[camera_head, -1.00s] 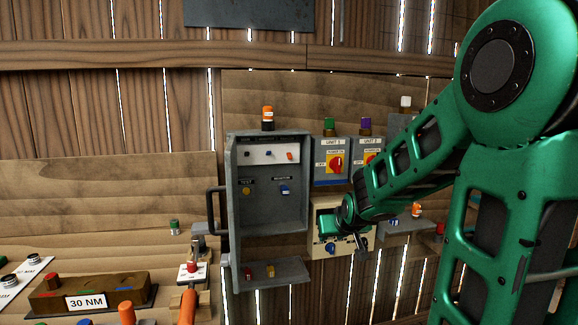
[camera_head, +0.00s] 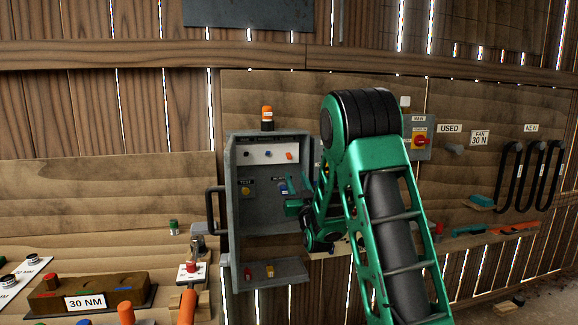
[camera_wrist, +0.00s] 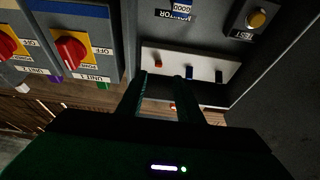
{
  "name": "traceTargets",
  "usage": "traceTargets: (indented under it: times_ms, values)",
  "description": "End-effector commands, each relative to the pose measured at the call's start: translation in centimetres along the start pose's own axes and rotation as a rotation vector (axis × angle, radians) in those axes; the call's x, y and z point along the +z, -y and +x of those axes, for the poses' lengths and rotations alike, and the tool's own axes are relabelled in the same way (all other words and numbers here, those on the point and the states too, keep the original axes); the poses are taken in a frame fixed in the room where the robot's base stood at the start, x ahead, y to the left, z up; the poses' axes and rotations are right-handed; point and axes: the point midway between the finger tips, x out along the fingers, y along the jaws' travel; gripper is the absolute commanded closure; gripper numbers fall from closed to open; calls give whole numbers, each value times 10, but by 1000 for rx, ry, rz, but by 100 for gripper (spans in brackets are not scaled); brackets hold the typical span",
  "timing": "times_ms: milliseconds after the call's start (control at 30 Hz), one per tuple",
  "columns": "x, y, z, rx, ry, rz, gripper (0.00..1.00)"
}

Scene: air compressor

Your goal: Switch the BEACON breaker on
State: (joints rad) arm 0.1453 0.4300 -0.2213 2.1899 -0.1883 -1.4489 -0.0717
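The open grey cabinet (camera_head: 233,215) holds a white breaker panel (camera_head: 258,157) near its top. My gripper (camera_head: 290,205) is at the cabinet's right side, below the panel.
Inside the cabinet are a yellow TEST button (camera_head: 246,191) and a MONITOR label (camera_wrist: 174,15). A red UNIT 1 knob (camera_wrist: 71,52) sits on the box beside it. An orange beacon (camera_head: 267,114) stands on top. The cabinet's side wall (camera_wrist: 275,65) stands close.

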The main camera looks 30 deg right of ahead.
Motion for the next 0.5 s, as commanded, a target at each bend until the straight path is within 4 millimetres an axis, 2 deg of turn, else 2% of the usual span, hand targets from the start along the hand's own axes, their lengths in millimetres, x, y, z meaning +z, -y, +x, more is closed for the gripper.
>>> traceTargets:
  times_ms: [267, 500]
  values:
    - [-1, -3, 27, 3, -1, 0, 67]
    - [0, -2, 71, 0, 0, -1, 67]
